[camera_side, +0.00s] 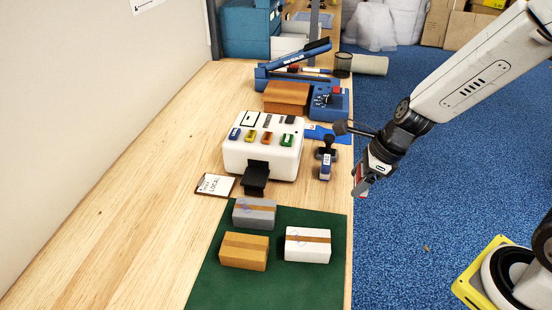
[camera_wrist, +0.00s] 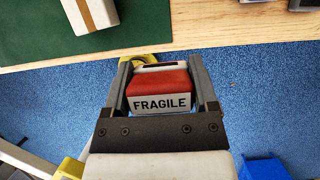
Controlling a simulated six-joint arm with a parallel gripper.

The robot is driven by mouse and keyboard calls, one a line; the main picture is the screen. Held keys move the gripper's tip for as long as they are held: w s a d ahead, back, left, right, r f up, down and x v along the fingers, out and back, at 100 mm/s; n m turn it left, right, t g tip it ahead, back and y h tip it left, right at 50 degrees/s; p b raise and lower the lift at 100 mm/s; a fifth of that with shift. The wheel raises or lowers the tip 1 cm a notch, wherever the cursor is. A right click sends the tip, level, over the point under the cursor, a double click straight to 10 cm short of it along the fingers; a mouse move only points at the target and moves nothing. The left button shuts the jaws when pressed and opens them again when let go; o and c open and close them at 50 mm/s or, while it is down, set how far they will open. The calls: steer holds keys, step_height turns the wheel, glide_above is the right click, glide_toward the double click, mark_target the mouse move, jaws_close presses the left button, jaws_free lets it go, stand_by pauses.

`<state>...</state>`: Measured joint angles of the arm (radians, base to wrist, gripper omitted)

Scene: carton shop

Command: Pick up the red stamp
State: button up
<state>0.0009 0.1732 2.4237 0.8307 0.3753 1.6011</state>
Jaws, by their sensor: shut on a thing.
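My gripper (camera_wrist: 162,72) is shut on the red stamp (camera_wrist: 160,85), which shows between the two fingers in the wrist view. The stamp has a red body and a label reading FRAGILE. In the side view my gripper (camera_side: 362,183) hangs in the air just past the table's right edge, over the blue floor. The red stamp (camera_side: 361,187) shows there only as a small red and white patch at the gripper's end. The underside of the stamp is hidden.
A dark green mat (camera_side: 222,285) holds a grey carton (camera_side: 254,219), an orange-brown carton (camera_side: 243,258) and a white carton (camera_side: 307,253). A white machine (camera_side: 240,158) with coloured buttons and a blue stamp (camera_side: 326,163) stand behind. The left of the wooden table (camera_side: 130,210) is clear.

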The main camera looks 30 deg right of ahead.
steer(key=shift+s+d+r, duration=0.1)
steer(key=shift+s+r, duration=0.2)
steer(key=shift+s, duration=0.4)
steer(key=shift+s+d+r, duration=0.1)
steer(key=shift+s+r, duration=0.25)
steer(key=shift+s, duration=0.4)
steer(key=shift+s+d+r, duration=0.1)
steer(key=shift+s+r, duration=0.2)
steer(key=shift+s, duration=0.4)
steer(key=o, duration=0.7)
steer(key=c, duration=0.4)
steer(key=w+a+f+n+g+y, duration=0.1)
steer(key=w+a+n+g, duration=0.1)
steer(key=a+n, duration=0.7)
steer(key=a+g, duration=0.1)
steer(key=a, duration=0.3)
